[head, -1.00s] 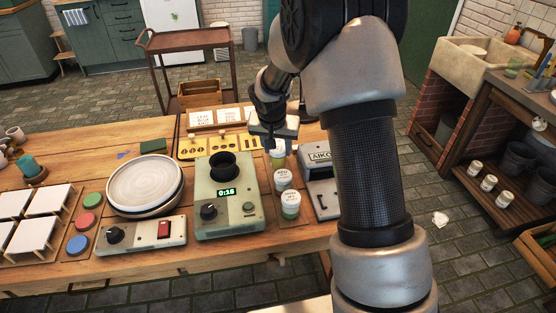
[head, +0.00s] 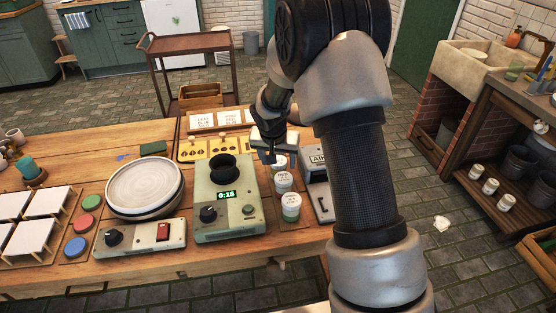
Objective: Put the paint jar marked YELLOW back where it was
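Three white-lidded paint jars stand in a row on the wooden table, right of the green device. The front jar (head: 291,207) shows green below its lid and the middle jar (head: 284,182) is just behind it. The rear jar (head: 280,162) is partly covered by my gripper (head: 271,156). The lid markings are too small to read, so I cannot tell which one is YELLOW. My gripper points down at the rear jar's left edge. Its fingers are dark and small, and whether they touch the jar or are open is unclear.
The green device (head: 228,200) with a dark cup and a timer is close left of the jars. A grey AIKO-type box (head: 317,185) is close on the right, partly behind my arm. A yellow panel (head: 215,146) and white cards (head: 202,120) lie behind.

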